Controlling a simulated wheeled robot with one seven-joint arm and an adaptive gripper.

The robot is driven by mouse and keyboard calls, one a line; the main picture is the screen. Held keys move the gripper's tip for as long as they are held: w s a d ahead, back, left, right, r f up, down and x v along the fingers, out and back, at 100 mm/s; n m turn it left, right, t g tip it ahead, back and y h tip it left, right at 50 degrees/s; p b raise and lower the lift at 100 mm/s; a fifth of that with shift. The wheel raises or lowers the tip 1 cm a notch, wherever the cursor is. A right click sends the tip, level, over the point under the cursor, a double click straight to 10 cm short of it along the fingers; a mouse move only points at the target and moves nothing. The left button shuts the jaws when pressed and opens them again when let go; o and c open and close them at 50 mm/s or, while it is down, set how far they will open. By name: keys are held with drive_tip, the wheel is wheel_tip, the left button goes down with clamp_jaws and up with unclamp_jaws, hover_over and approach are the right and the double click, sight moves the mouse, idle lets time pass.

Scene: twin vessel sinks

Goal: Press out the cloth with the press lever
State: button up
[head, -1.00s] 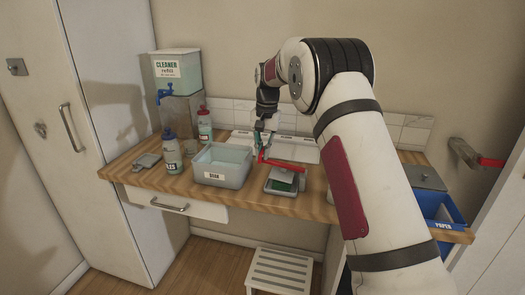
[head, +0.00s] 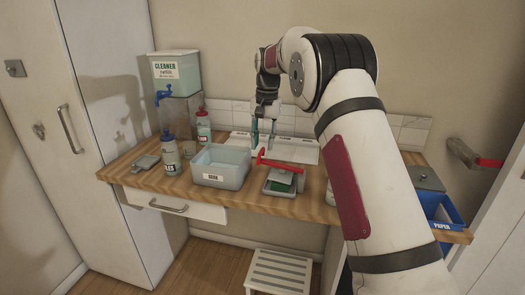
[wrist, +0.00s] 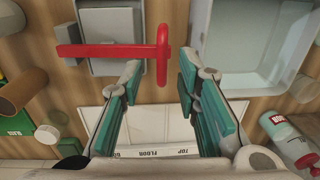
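The press (head: 280,188) is a grey tray with a hinged plate on the counter, right of the middle. Its red press lever (head: 283,164) sticks out above it toward the left; the lever (wrist: 110,48) also shows in the wrist view, ending in a red crossbar. A green patch, likely the cloth (head: 279,187), shows under the plate; it is hidden in the wrist view. My gripper (head: 263,144) is open and empty above and behind the lever's end. In the wrist view the crossbar lies ahead of the gap between my fingertips (wrist: 160,76), apart from them.
A grey basin (head: 221,180) stands left of the press. Bottles (head: 171,155) and a cleaner dispenser (head: 178,85) stand farther left. A white labelled tray (head: 302,151) lies behind the press. A blue paper bin (head: 440,210) is at the right, and a stool (head: 283,272) is below.

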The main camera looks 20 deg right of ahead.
wheel_tip(320, 180, up, 8)
drive_tip(key=shift+s+d, duration=0.2)
drive_tip(key=shift+d, duration=0.1)
idle(0.3)
drive_tip(key=s+a+r+n+t+p, duration=0.1)
drive_tip(key=s+a+r, duration=0.1)
drive_tip(key=s+r, duration=0.4)
drive_tip(key=s+a+r+n+p, duration=0.1)
drive_tip(key=s+r+p, duration=0.15)
drive_tip(key=s, duration=0.65)
drive_tip(key=s+a+r+n+t+p, duration=0.1)
drive_tip(key=s+a+r, duration=0.1)
drive_tip(key=s+r, duration=0.4)
drive_tip(key=s+a+f+n+t+p, duration=0.1)
drive_tip(key=s+f, duration=0.3)
drive_tip(key=s, duration=1)
drive_tip(key=s+a+f+n+p, duration=0.1)
drive_tip(key=s+f, duration=0.3)
drive_tip(key=s, duration=1)
drive_tip(key=shift+s+f+n+t+h+p, duration=0.2)
drive_tip(key=shift+n+t+h+p, duration=0.15)
drive_tip(key=shift+n+p, duration=0.5)
